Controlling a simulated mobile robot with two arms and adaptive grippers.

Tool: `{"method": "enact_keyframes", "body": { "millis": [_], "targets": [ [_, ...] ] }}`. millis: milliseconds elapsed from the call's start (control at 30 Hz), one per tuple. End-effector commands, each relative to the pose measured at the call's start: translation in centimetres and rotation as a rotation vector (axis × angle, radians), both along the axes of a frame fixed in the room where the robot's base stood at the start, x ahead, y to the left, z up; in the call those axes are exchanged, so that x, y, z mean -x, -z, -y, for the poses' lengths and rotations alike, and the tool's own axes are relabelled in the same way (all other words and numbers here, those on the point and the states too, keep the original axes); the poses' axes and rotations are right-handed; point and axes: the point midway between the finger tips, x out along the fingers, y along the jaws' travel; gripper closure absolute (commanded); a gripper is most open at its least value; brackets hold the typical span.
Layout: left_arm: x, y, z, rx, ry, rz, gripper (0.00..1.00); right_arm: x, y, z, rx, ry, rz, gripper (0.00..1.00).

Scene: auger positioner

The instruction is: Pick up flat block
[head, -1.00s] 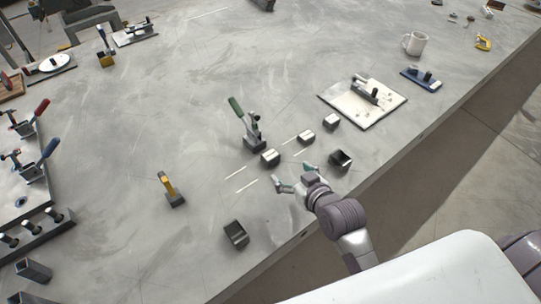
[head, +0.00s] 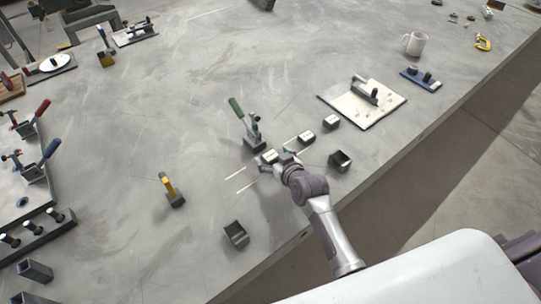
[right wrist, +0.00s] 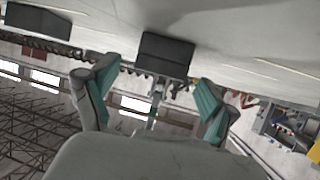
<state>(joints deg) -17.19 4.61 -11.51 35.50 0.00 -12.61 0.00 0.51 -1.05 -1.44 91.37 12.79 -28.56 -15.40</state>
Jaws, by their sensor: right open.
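A dark block with a pale top (head: 269,156) sits on the grey table, just ahead of my right gripper (head: 277,161). My right gripper (right wrist: 155,100) is open and empty there. Two similar blocks stand to the right, one near (head: 306,137) and one farther (head: 331,121). I cannot tell for sure which is the flat block. My left gripper is not in view.
A green-handled clamp (head: 250,130) stands just behind the near block. Open dark square holders stand to the right (head: 340,160) and front left (head: 236,234). A pale plate with a fixture (head: 340,103) lies at the right.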

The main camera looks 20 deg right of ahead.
Motion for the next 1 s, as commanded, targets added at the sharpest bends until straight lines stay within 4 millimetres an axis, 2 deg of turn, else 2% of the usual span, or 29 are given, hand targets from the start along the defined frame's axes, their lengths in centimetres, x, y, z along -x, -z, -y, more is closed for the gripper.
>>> {"method": "enact_keyframes", "body": {
  "millis": [233,700,1000],
  "targets": [
    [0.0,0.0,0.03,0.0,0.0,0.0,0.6,-0.1,0.07,-0.01,0.0,0.0,0.0,0.16],
    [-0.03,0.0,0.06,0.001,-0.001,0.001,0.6,-0.07,0.09,0.01,0.0,0.0,-0.001,0.92],
    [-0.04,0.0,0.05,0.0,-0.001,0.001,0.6,-0.11,-0.14,0.02,0.0,0.001,0.001,0.93]
  ]
}}
